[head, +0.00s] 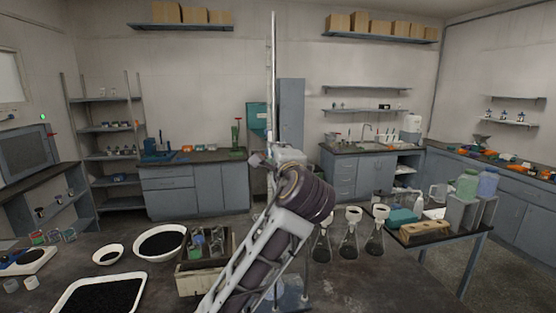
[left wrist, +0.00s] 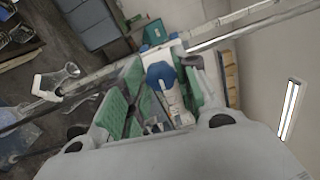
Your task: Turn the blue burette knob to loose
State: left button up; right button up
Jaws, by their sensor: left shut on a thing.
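The burette (head: 273,75) stands upright in the middle of the head view as a tall thin tube. Its lower part is hidden behind my left arm. In the left wrist view the blue knob (left wrist: 160,74) lies between the green-padded fingers of my left gripper (left wrist: 163,90), which is shut on it. The burette's pale tube runs slanted across that view beside the knob. In the head view the knob and most of my left gripper are hidden behind the arm. The knob's turn angle cannot be read. My right gripper is not in view.
A wooden box (head: 190,281) with bottles, a dark-filled bowl (head: 160,243) and a white tray (head: 70,306) stand on the bench at left. A side table (head: 440,237) with a wooden rack stands at right.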

pick_arm(q)
jog(key=shift+f+n, duration=0.1)
jog(key=shift+n, duration=0.5)
jog(key=o, duration=1)
jog(key=shift+s, duration=0.1)
jog(key=s, duration=0.4)
jog(key=s+d, duration=0.1)
jog(key=s, duration=0.2)
jog(key=s+d, duration=0.1)
jog(key=s, duration=0.3)
jog(key=shift+s+d, duration=0.15)
jog(key=shift+s, duration=0.2)
